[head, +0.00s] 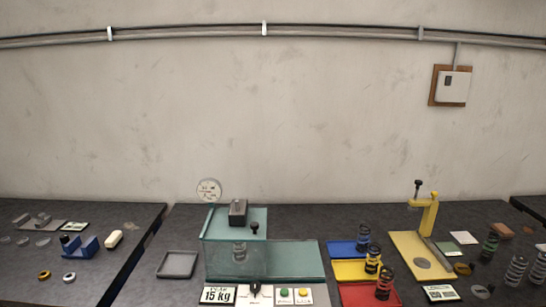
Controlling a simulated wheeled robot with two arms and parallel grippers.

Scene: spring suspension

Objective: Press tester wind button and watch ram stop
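The tester (222,262) is a teal, glass-sided frame on the middle table. A dark block (238,212) sits at its top and a coil spring (239,249) stands inside below it. A round dial gauge (209,190) rises at its back left. Its front panel carries a "15 kg" plate (217,296), a dark lever or knob (254,290), a green button (284,292) and a yellow button (303,292). The button labels are too small to read. The ram's contact with the spring is not clear. Neither gripper is in view.
An empty grey tray (177,264) lies left of the tester. Blue (341,248), yellow (350,270) and red (355,297) trays hold springs on the right. A yellow clamp stand (428,215) stands further right, near several loose springs. A left table (105,225) holds small parts.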

